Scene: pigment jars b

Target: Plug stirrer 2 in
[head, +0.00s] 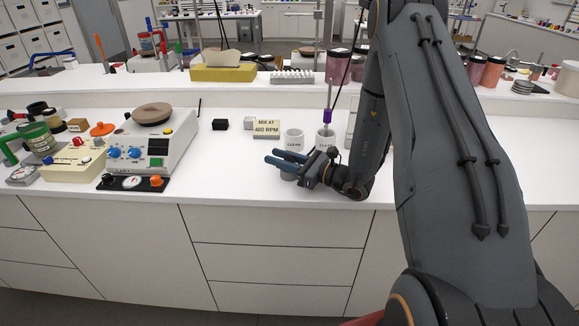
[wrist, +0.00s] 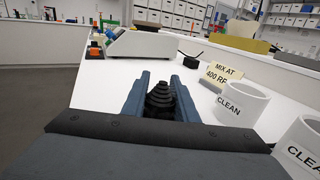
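My gripper (head: 272,160) reaches left, low over the front of the bench. Its blue fingers (wrist: 159,78) stand on either side of a dark ribbed piece (wrist: 160,98) that narrows upward and fills the gap between them. It looks like a plug, but I see no marking or cord on it. In the head view a grey round body (head: 288,177) shows below the fingers, probably the same piece. A hotplate stirrer (head: 150,140) with blue knobs stands left. A black strip (head: 114,184) with white and orange round parts lies before it. No label reads "stirrer 2".
A "MIX AT 400 RPM" sign (head: 266,128) and a black block (head: 220,124) stand behind. The bench between stirrer and gripper is clear.

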